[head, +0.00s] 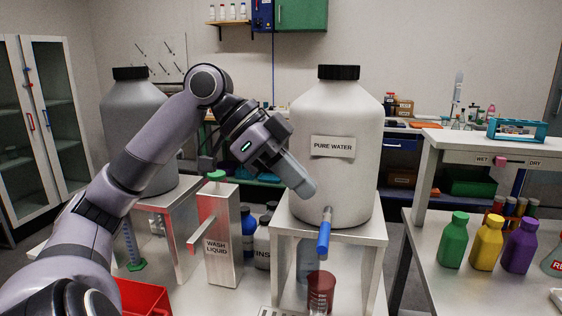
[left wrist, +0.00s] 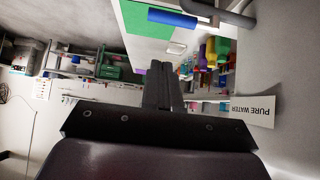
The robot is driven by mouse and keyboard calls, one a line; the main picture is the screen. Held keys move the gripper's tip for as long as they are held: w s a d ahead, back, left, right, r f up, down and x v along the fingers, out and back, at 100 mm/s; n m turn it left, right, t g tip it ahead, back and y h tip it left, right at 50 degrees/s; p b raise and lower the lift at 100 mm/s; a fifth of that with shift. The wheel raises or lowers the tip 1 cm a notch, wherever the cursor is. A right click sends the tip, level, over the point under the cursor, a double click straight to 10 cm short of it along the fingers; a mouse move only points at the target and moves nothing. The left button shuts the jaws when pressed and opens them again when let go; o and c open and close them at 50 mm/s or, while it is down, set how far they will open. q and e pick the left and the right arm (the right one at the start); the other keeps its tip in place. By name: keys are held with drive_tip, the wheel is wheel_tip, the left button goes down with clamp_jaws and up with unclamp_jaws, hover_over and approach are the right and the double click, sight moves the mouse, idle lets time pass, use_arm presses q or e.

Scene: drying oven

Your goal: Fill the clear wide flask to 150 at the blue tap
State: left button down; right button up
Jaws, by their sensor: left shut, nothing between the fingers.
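The blue tap (head: 324,236) juts from the base of the white tank (head: 345,110) labelled PURE WATER; it also shows in the left wrist view (left wrist: 172,18). My left gripper (head: 308,190) is shut and empty, in front of the tank, just above and left of the tap. Its closed fingers show in the left wrist view (left wrist: 163,88). A dark red vessel (head: 320,292) stands below the tap. A flask (head: 552,262) with a red label is cut off at the right edge. I cannot tell whether any of these is the clear wide flask. My right gripper is not in view.
The tank stands on a metal stand (head: 372,245). To the left are a WASH LIQUID post (head: 222,265), a grey tank (head: 135,110) and a red bin (head: 142,298). Green (head: 453,243), yellow (head: 487,245) and purple (head: 519,248) bottles stand on the right.

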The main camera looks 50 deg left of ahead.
sight(325, 231)
use_arm(q)
wheel_tip(325, 231, down, 6)
drive_tip(key=w+d, duration=0.1)
drive_tip(key=shift+w+d+f+b, duration=0.2)
drive_tip(key=shift+w+d+b, duration=0.05)
drive_tip(key=shift+d+b, duration=0.15)
